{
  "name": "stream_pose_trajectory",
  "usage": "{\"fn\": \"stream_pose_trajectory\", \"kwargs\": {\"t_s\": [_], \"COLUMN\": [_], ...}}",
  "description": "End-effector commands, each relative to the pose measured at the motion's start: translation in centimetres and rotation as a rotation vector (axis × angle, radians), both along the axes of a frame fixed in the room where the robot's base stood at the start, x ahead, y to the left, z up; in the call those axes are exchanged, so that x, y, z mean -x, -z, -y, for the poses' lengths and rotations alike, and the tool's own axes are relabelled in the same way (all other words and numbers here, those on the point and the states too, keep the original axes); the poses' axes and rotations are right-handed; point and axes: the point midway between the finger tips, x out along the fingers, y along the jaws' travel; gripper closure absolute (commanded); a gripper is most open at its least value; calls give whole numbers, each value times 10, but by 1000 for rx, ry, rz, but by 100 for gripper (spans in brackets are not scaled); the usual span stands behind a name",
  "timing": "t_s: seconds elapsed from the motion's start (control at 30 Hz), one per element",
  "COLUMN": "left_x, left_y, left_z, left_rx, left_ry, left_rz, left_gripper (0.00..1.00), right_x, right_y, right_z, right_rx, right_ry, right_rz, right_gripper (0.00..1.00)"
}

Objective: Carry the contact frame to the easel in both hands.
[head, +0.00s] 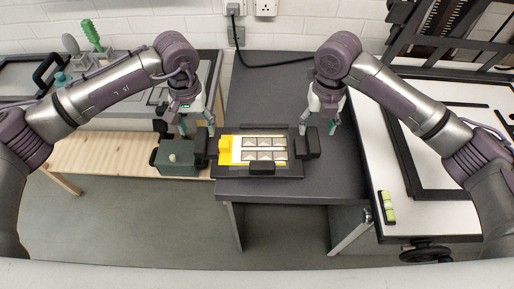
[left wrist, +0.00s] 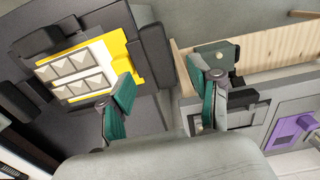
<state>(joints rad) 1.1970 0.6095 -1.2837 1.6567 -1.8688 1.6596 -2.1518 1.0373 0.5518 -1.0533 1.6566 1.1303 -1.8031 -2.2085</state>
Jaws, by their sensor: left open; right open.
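The contact frame (head: 290,172) is a dark flat frame with a yellow and white insert bearing several pale squares. It lies on the grey bench, with a black block at its left and right ends. It also shows in the left wrist view (left wrist: 155,55). My left gripper (head: 197,129) is open and empty above and behind its left end; its spread teal fingers show in the left wrist view (left wrist: 165,98). My right gripper (head: 317,129) is open and empty near its right end. The easel (head: 412,160) appears to be the black-edged frame on the white board at right.
A grey-green box (head: 178,160) with a pale knob stands close left of the contact frame. A wooden shelf (head: 100,160) runs along the left. A black enlarger column (head: 445,18) rises at the back right. A small green-yellow level (head: 388,207) lies on the white board.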

Motion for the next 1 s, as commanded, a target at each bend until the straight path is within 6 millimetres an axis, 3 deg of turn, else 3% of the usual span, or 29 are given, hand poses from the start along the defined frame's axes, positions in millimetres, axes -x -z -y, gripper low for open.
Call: {"fn": "stream_pose_trajectory", "kwargs": {"t_s": [0.1,0.3,0.77,1.0], "left_x": [0,0,0,0], "left_y": [23,49,58,58], "left_z": [0,0,0,0], "left_rx": [0,-1,0,0], "left_ry": [-2,0,0,0], "left_rz": [-3,-2,0,0], "left_gripper": [38,38,38,78], "right_x": [1,0,0,0], "right_y": [23,48,58,58], "right_z": [1,0,0,0], "right_rx": [1,1,0,1], "right_ry": [2,1,1,1], "right_rz": [-4,-2,0,-1], "right_gripper": [38,38,38,78]}}
